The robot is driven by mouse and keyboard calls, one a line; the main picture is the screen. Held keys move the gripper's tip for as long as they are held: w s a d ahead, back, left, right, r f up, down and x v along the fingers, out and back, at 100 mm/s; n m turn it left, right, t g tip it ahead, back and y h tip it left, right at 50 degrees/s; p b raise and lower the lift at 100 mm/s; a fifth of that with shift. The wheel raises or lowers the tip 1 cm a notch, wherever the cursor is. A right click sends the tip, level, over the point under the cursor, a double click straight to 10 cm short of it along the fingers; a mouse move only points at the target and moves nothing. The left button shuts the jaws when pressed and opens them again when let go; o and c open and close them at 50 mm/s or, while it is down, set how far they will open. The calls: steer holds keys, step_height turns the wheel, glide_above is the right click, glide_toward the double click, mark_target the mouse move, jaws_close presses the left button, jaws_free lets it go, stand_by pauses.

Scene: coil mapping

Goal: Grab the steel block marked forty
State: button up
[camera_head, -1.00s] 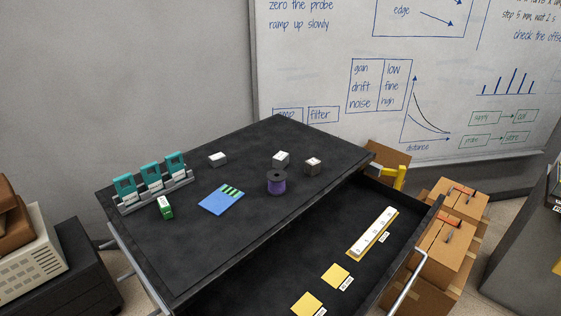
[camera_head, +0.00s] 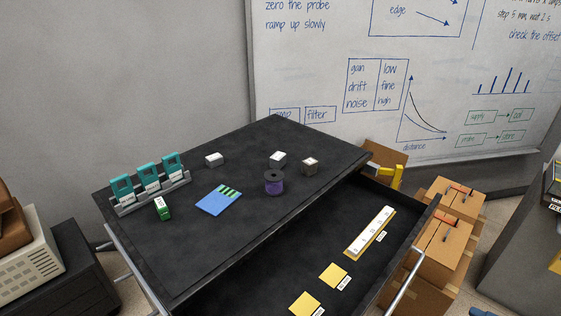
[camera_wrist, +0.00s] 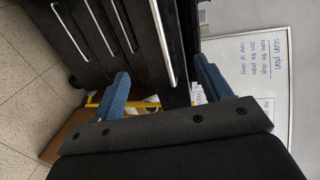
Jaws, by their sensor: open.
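Three small grey blocks with pale tops lie on the black cabinet top in the head view. One block (camera_head: 214,160) is at the back left, one block (camera_head: 278,159) is at the back centre, and a darker block (camera_head: 310,167) is to its right. Their markings are too small to read, so I cannot tell which is marked forty. My gripper (camera_wrist: 163,85) shows in the wrist view with its two blue fingers wide apart and nothing between them. It is away from the blocks, facing the cabinet's side and the floor.
A purple spool (camera_head: 273,183) stands just in front of the blocks. A blue card (camera_head: 217,203), a green box (camera_head: 162,209) and a rack of teal modules (camera_head: 148,187) are further left. An open drawer (camera_head: 250,296) holds a white strip (camera_head: 369,231) and yellow pads (camera_head: 333,275).

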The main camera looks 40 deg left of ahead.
steer(key=w+a+r+n+g+h, duration=0.35)
steer(key=w+a+n+h, duration=0.6)
steer(key=a, duration=0.35)
steer(key=w+a+r+n+g+h, duration=0.2)
steer(key=w+a+r+n+h, duration=0.3)
steer(key=w+a+n+h, duration=0.6)
step_height(320, 180, up, 7)
steer(key=t+y, duration=0.5)
steer(key=t, duration=0.1)
glide_above(278, 155)
steer(key=shift+w+d, duration=0.1)
steer(key=shift+d, duration=0.15)
steer(key=shift+a+f, duration=0.15)
steer(key=shift+a, duration=0.1)
step_height(278, 155, down, 7)
steer(key=shift+f, duration=0.1)
